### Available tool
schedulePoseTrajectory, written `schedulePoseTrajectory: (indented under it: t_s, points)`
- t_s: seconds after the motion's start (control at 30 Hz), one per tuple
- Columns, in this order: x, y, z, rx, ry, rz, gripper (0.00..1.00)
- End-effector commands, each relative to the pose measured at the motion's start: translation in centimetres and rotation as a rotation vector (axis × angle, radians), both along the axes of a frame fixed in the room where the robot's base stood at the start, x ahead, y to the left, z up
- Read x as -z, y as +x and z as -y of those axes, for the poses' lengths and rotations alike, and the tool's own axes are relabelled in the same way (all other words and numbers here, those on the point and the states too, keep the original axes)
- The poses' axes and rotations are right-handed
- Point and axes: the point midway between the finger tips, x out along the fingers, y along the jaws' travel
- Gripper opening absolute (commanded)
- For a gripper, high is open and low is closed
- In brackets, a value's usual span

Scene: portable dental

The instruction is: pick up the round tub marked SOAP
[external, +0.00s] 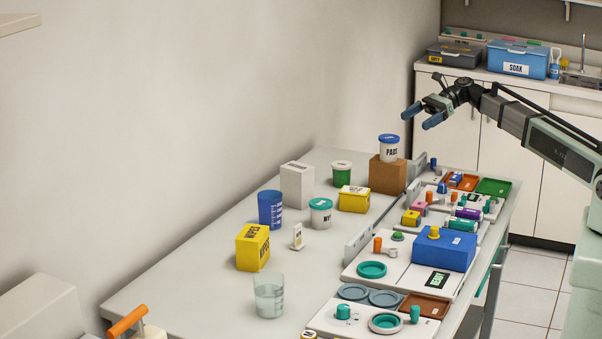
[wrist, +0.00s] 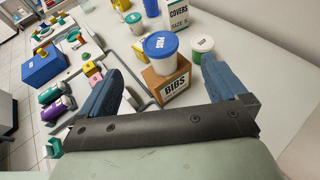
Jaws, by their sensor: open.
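No tub with a readable SOAP label shows. A white round tub with a blue lid (external: 389,148) reads PADS and stands on a brown box (external: 387,175); it also shows in the wrist view (wrist: 160,48). A teal-lidded tub (external: 321,213) shows only partial letters. My gripper (external: 419,117) is open and empty, above the table's far end. In the wrist view its fingers (wrist: 163,70) are spread, with the PADS tub between and beyond them.
The brown box reads BIBS in the wrist view (wrist: 168,87). A white box (external: 297,185), yellow boxes (external: 354,199) and a blue cup (external: 270,209) stand nearby. A clear beaker (external: 269,296) is at the front. Trays with small parts and a blue box (external: 443,249) crowd the right side.

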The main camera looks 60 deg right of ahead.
Motion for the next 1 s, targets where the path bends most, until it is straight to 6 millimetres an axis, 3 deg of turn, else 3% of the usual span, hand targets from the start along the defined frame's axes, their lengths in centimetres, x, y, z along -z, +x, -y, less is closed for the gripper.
schedulePoseTrajectory:
  t_s: [0.17, 0.27, 0.37, 0.57, 0.77, 1.0]
  points:
    - [0.0, 0.1, -0.2, -0.003, 0.0, 0.0, 0.99]
    - [0.0, 0.5, -1.5, -0.023, 0.0, 0.0, 0.99]
    - [-0.2, 1.2, -4.3, -0.065, -0.002, 0.003, 0.99]
    - [-1.5, 3.7, -11.9, -0.182, -0.01, 0.018, 0.99]
    - [-2.9, 7.5, -18.3, -0.284, -0.051, 0.023, 0.99]
    - [-2.0, 13.3, -23.8, -0.385, -0.271, -0.033, 0.99]
